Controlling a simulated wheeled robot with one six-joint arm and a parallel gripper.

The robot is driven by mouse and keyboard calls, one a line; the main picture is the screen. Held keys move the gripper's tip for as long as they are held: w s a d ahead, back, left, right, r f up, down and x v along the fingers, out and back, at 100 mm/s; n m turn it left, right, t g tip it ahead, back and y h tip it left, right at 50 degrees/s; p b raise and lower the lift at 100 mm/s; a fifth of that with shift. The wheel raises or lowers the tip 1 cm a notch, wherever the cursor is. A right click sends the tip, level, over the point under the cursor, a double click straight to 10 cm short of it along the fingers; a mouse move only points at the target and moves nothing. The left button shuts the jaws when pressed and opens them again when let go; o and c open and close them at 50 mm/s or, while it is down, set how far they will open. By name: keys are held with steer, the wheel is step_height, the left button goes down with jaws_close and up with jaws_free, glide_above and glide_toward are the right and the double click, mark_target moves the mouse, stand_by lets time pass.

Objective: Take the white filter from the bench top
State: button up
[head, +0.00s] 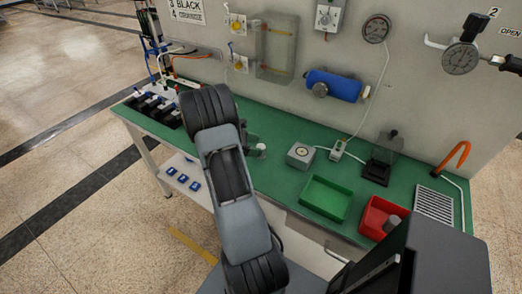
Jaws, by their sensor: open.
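A small white cylinder that looks like the white filter (261,147) is on the green bench top (285,125), just right of my arm. My gripper (254,146) is mostly hidden behind my grey and black arm; only a dark part of it shows, close to the left of the white filter. It is open. I cannot tell whether a finger touches the filter or how the fingers lie around it.
A green tray (326,198), a red bin (380,216) with a grey item in it, a small grey box (300,155) and a dark stand (381,160) are to the right. A blue cylinder (335,86) is on the wall. Black holders (153,107) stand at the left end.

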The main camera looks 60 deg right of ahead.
steer(key=shift+x, duration=1.3)
steer(key=c, duration=1)
steer(key=shift+r, duration=0.1)
